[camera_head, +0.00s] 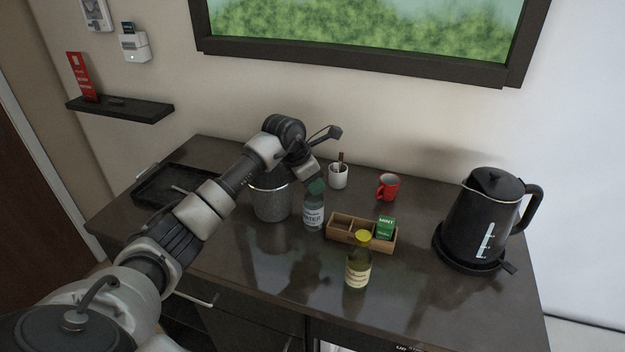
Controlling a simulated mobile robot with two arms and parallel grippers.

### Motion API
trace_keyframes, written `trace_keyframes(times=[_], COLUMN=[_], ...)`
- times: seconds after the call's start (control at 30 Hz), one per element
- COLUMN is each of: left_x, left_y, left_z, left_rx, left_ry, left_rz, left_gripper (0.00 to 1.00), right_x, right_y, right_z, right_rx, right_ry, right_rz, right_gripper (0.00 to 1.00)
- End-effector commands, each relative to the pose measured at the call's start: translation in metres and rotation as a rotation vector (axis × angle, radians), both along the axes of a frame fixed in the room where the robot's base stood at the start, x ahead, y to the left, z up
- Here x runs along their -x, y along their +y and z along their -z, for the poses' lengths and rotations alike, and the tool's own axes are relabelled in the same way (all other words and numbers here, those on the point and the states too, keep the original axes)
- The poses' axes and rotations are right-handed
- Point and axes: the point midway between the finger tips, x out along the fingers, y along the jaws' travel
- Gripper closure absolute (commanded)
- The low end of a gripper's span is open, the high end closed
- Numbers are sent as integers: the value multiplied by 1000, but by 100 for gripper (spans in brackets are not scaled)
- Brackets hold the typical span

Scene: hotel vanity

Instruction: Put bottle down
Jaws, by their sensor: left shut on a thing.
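My left arm reaches in from the left over the vanity top. My left gripper (313,182) is shut on a clear water bottle (313,213) with a dark green cap and a white label. It holds the bottle from above, near the cap, and the fingertips are partly hidden. The bottle looks upright, just right of the grey ice bucket (270,203) and left of the wooden box. I cannot tell whether its base touches the dark top (240,262). My right gripper is not in view.
A yellow-capped bottle (358,268) stands in front of the wooden compartment box (341,236), which holds a green mint packet (386,227). A white cup (339,177) and red mug (388,187) stand behind. A black kettle (485,220) is at right, a black tray (160,208) at left.

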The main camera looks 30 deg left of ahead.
Motion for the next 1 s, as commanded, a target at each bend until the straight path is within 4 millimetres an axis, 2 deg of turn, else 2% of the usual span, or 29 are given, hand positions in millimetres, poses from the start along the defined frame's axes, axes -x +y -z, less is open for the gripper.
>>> trace_keyframes(times=[0.13,0.17,0.3,0.33,0.7,0.87,1.0], left_x=[0,0,0,0,1,10,22], left_y=[0,0,0,0,1,7,14], left_z=[2,3,2,2,-4,-29,-57], left_rx=[0,0,0,0,0,-2,-3], left_ry=[-2,0,0,0,-1,-5,-5], left_rz=[0,0,0,0,0,0,-1], left_gripper=[100,66,45,42,42,42,42], right_x=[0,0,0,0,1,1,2], right_y=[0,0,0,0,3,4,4], right_z=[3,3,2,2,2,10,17], right_rx=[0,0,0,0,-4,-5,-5], right_ry=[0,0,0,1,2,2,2], right_rz=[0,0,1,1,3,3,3], right_gripper=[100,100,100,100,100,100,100])
